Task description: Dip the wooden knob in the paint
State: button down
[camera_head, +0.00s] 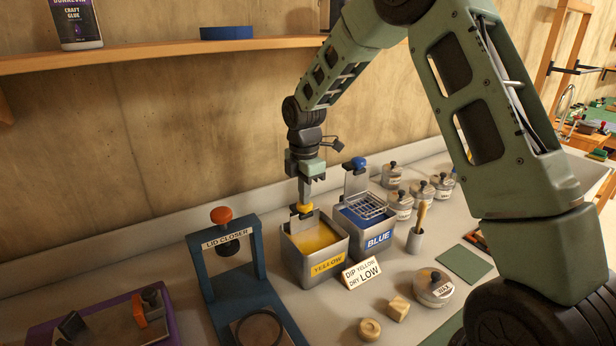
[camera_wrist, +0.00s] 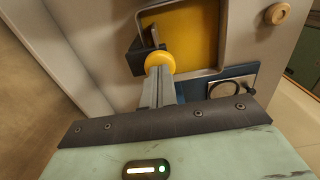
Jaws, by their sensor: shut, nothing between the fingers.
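A round wooden knob (camera_head: 369,328) lies on the bench in front of the tanks; a round wooden piece (camera_wrist: 277,13) also shows in the wrist view. The metal tank labelled YELLOW (camera_head: 326,265) holds yellow paint (camera_head: 312,238). A yellow ball handle (camera_head: 304,209) sits low at its back edge. My gripper (camera_head: 308,205) is shut and empty, pointing down, with its tips at the yellow ball; in the wrist view the fingers (camera_wrist: 158,80) overlap that ball (camera_wrist: 160,62). No rack shows above the yellow paint. Whether anything lies under it is hidden.
The BLUE tank (camera_head: 378,240) stands beside it, its wire rack (camera_head: 363,206) and blue ball (camera_head: 359,163) raised. A sign (camera_head: 361,273) reads DIP YELLOW, DRY LOW. The lid closer (camera_head: 228,240) stands left. A wooden block (camera_head: 398,308), wax tin (camera_head: 434,287) and jars stand right.

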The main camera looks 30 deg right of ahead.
notch_tip(320, 180, up, 10)
jog(key=p, duration=0.8)
jog(key=shift+f, duration=0.2)
dwell(0.7)
notch_tip(320, 180, up, 5)
jog(key=p, duration=0.4)
dwell(0.6)
